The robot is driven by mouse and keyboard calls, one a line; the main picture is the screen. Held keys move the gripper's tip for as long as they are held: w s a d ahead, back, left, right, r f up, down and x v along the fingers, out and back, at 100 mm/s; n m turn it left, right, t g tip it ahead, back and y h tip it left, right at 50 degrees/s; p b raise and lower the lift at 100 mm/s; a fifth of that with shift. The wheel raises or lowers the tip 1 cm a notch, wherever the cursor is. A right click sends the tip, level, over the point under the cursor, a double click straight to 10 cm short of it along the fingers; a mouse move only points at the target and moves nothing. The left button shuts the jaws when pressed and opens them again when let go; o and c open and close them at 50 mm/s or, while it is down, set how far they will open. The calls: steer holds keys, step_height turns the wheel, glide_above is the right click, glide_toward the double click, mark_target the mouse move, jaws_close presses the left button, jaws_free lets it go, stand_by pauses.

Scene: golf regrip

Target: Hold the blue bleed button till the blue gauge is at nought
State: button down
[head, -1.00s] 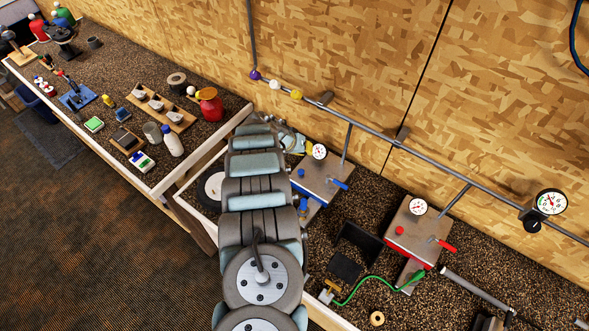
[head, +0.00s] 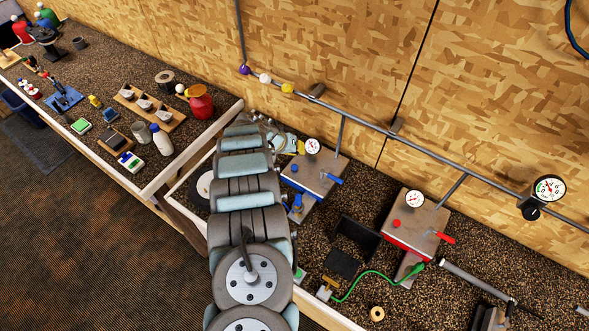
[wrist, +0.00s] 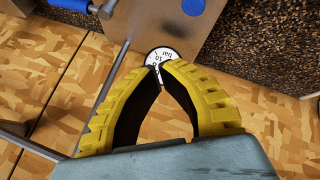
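The blue bleed button (head: 295,168) sits on the grey plate of the blue unit (head: 312,183). The round white blue-unit gauge (head: 313,146) stands at the plate's back edge; its needle is too small to read. My gripper (head: 300,147) is beside the gauge, partly hidden behind my arm. In the wrist view, its yellow fingers (wrist: 161,72) come together at the tips, with nothing seen between them. The tips overlap the gauge face (wrist: 161,55) and hide part of it. The blue button (wrist: 193,5) is at the top edge, apart from the fingers.
A blue lever (head: 332,178) is on the same plate. A red unit with its own gauge (head: 414,199), button (head: 397,224) and lever (head: 444,237) stands to the right. A grey pipe (head: 365,124) runs along the wooden wall behind.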

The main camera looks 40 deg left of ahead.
steer(key=shift+f+b, duration=1.75)
steer(key=shift+f, duration=1.05)
steer(key=shift+f, duration=0.1)
steer(key=shift+f, duration=0.35)
steer(key=shift+f+b, duration=0.55)
steer(key=shift+r, duration=0.1)
stand_by(1.7)
steer(key=shift+r+p, duration=0.9)
steer(key=shift+p, duration=0.15)
steer(key=shift+r+p, duration=2.45)
steer(key=shift+r, duration=0.05)
